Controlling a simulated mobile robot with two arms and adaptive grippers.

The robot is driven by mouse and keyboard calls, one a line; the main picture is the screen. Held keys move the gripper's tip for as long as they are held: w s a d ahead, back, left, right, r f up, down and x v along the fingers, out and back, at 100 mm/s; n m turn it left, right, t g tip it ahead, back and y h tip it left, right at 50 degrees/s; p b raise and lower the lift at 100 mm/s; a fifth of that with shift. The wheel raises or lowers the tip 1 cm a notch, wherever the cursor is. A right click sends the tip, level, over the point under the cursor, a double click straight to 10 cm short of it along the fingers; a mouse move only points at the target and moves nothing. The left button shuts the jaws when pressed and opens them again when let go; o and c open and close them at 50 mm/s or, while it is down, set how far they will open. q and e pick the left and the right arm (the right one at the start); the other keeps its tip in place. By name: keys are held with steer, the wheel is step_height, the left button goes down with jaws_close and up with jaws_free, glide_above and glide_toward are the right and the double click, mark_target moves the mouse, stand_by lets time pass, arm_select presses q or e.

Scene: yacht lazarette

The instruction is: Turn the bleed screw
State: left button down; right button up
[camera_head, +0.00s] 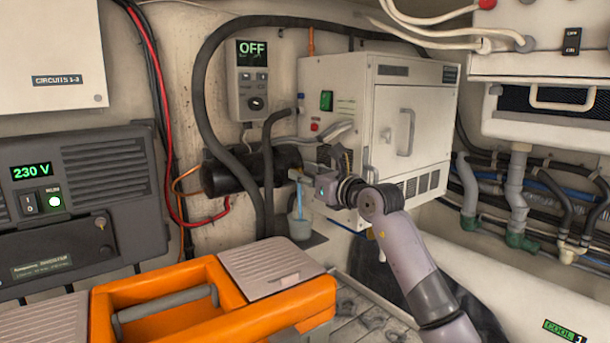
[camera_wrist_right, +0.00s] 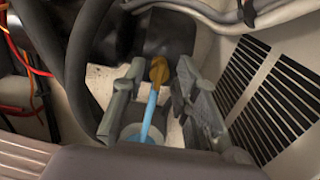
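The brass-coloured bleed screw (camera_wrist_right: 159,69) shows in the right wrist view at the end of a dark cylinder (camera_head: 240,172). A light blue strand (camera_wrist_right: 149,112) runs from beside it down into a translucent cup (camera_head: 300,224); I cannot tell whether it is liquid or tube. My right gripper (camera_head: 308,178) is at the cylinder's right end. In the wrist view its fingers (camera_wrist_right: 160,80) are apart, one on each side of the screw, with gaps visible. In the head view the gripper largely hides the screw. My left gripper is not in view.
A thick black hose (camera_head: 206,75) loops close by the cylinder. A white cabinet (camera_head: 415,90) stands just behind and right of the gripper. An orange toolbox (camera_head: 240,312) sits in front. A control panel (camera_head: 251,80) above reads OFF. An inverter (camera_head: 85,190) stands at left.

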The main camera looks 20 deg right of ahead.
jaws_close()
